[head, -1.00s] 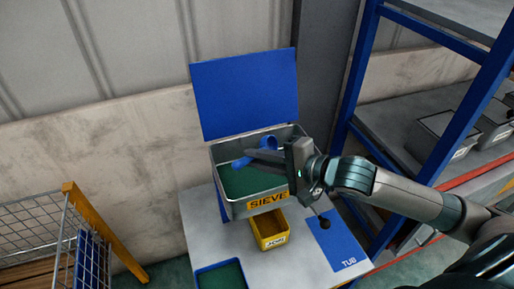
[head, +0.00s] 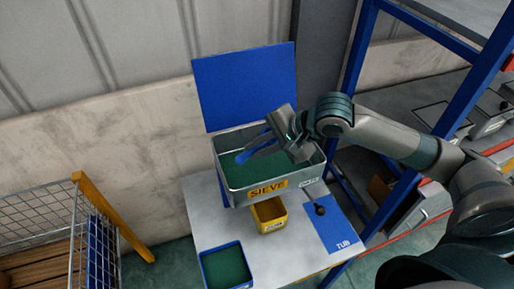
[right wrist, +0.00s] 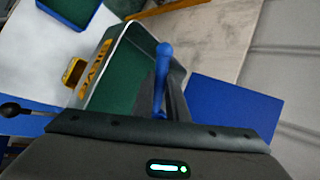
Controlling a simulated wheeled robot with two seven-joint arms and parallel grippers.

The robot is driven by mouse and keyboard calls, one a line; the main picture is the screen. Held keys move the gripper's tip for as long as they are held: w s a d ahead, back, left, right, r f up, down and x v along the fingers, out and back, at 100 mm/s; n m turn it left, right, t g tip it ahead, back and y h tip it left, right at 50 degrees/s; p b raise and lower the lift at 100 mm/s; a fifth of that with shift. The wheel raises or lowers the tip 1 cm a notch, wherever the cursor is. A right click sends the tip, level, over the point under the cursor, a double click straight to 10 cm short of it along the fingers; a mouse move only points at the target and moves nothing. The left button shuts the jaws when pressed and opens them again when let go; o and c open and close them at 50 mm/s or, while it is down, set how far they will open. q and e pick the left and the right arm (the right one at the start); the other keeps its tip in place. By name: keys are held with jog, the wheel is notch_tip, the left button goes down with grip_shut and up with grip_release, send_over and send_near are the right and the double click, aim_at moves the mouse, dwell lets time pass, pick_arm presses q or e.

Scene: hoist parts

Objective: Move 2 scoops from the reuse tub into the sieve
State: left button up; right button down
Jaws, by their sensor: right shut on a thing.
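The metal sieve (head: 232,184), a box with a green inside and a yellow SIEVE label, stands at the back of the table. My right gripper (head: 268,143) is shut on a blue scoop (head: 247,154) over the sieve. The scoop also shows between the fingers in the right wrist view (right wrist: 162,68), with the sieve (right wrist: 112,62) below it. Whether the scoop holds anything is not visible. A blue tub (head: 225,266) with green contents stands at the table's front left; I cannot read a reuse label on it. My left gripper is not in view.
A small yellow bin (head: 268,214) stands in front of the sieve. A blue panel (head: 243,88) rises behind the sieve. A blue-framed rack stands at the right, a wire cage at the left.

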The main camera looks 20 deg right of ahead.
jog(key=g+h, duration=0.1)
jog(key=g, duration=0.1)
jog(key=r+g+h, duration=0.1)
jog(key=g, duration=0.1)
jog(key=shift+r+n, duration=0.15)
jog(key=shift+n, duration=0.15)
jog(key=shift+g, duration=0.3)
jog(key=shift+s, duration=0.1)
dwell(0.9)
